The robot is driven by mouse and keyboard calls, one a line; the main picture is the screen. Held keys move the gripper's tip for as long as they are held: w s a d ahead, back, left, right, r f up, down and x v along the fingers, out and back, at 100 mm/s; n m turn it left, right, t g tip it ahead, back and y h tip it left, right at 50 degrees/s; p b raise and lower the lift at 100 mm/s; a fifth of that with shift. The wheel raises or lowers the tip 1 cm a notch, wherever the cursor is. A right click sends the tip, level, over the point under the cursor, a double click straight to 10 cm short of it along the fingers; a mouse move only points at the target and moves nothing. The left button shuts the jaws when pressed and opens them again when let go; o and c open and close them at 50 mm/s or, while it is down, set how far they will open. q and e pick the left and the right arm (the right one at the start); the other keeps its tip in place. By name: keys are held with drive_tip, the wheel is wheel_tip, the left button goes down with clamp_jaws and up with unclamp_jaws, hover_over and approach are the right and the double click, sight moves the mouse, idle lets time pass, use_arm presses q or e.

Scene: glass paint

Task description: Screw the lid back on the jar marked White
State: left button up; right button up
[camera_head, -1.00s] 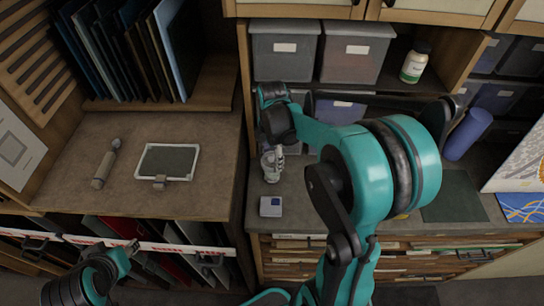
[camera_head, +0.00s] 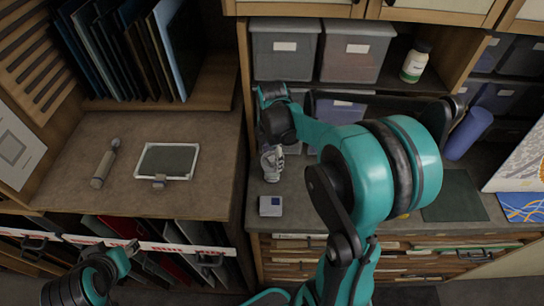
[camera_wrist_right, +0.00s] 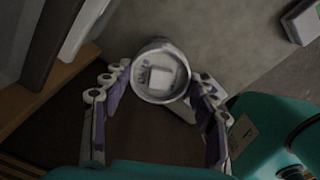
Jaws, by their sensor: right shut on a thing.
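My right gripper (camera_head: 271,168) reaches down to the counter near its left end in the head view. In the right wrist view its two fingers (camera_wrist_right: 160,82) are shut on a round grey lid (camera_wrist_right: 160,72), one on each side. The lid has a raised rim, a pale square and dark marks too blurred to read. In the head view the gripper hides the lid. I cannot tell whether a jar is under it or how the lid sits.
Grey bins (camera_head: 284,52) and a white bottle (camera_head: 415,62) stand on the shelf above. A wooden side panel (camera_head: 242,150) is close on the left.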

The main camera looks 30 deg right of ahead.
drive_tip(key=shift+f+b, duration=0.75)
drive_tip(key=shift+f, duration=0.1)
idle(1.5)
drive_tip(key=m, duration=0.5)
drive_tip(key=m, duration=0.5)
idle(0.3)
drive_tip(key=shift+m, duration=0.4)
drive_tip(key=m, duration=0.4)
drive_tip(key=shift+m+b, duration=0.3)
drive_tip(key=shift+b, duration=0.05)
